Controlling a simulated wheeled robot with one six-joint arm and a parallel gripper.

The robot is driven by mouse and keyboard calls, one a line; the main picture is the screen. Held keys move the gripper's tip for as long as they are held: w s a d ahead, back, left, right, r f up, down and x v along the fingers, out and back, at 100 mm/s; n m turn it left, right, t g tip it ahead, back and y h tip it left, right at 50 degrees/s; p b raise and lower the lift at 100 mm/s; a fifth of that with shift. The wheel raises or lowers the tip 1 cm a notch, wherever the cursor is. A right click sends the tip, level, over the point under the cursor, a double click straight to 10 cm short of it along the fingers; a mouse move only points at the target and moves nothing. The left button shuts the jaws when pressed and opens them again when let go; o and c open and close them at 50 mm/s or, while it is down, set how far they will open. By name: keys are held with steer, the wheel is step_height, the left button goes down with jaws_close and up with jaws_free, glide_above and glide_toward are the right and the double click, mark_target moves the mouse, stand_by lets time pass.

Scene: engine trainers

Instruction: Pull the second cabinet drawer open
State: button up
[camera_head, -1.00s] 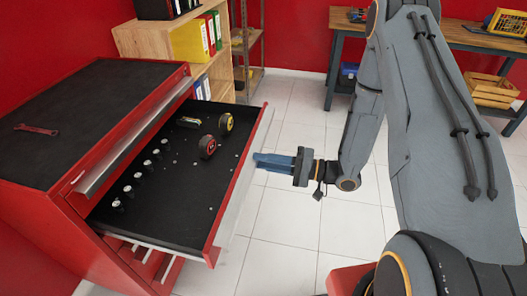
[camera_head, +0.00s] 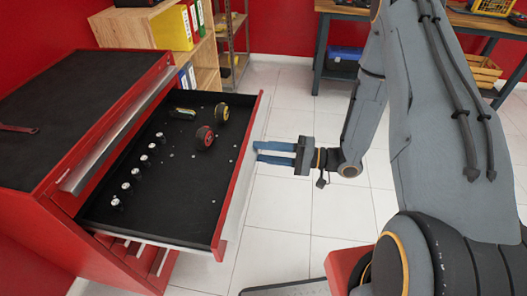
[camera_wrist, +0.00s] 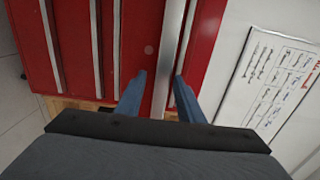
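The red tool cabinet (camera_head: 47,222) stands at the left with a black top. One drawer (camera_head: 180,205) is pulled far out, below a closed front with a long silver handle (camera_head: 120,128). The open drawer has a black floor and a red and silver front (camera_head: 238,180). My gripper (camera_head: 257,152) is at the outer side of that front, with its two blue fingers apart. In the wrist view my gripper (camera_wrist: 160,77) is open, with a silver handle strip (camera_wrist: 172,45) between the fingers' lines. I cannot tell whether either finger touches it.
The drawer holds two wheel-like parts (camera_head: 205,138) and several small silver-topped pieces (camera_head: 126,188). A wooden shelf with binders (camera_head: 178,28) stands behind the cabinet. A workbench (camera_head: 480,32) is at the back right. Tiled floor (camera_head: 285,205) is clear beside the drawer.

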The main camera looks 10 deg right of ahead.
steer(key=shift+d, duration=0.1)
steer(key=b+v, duration=0.2)
steer(key=v, duration=0.5)
steer(key=shift+d, duration=0.3)
steer(key=shift+s+r, duration=0.1)
